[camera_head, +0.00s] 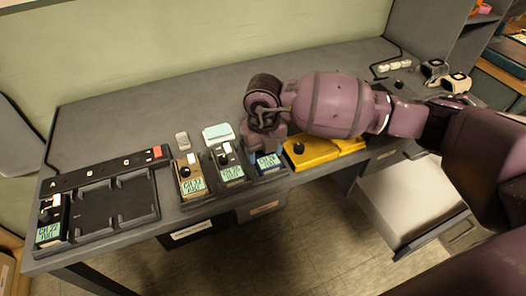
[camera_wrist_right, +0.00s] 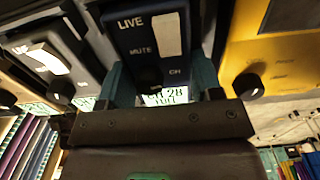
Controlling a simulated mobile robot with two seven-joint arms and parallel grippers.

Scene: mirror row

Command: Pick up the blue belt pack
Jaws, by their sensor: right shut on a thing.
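The blue belt pack (camera_head: 268,162) is at the front edge of the desk, right of a grey pack and left of a yellow unit. Its lit screen faces front, and my gripper covers its upper part. My right gripper (camera_head: 266,140) comes down over it from above. In the right wrist view, the dark blue pack (camera_wrist_right: 130,45) with LIVE and MUTE labels sits between the teal fingers of the gripper (camera_wrist_right: 160,78), which are shut on its sides. I cannot tell whether it is clear of its dock. My left gripper is not in view.
A tan pack (camera_head: 190,179) and a grey pack (camera_head: 229,168) stand close on the left. The yellow unit (camera_head: 310,153) is close on the right. A black tray (camera_head: 105,207) with one pack lies far left. The back of the desk (camera_head: 170,105) is clear.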

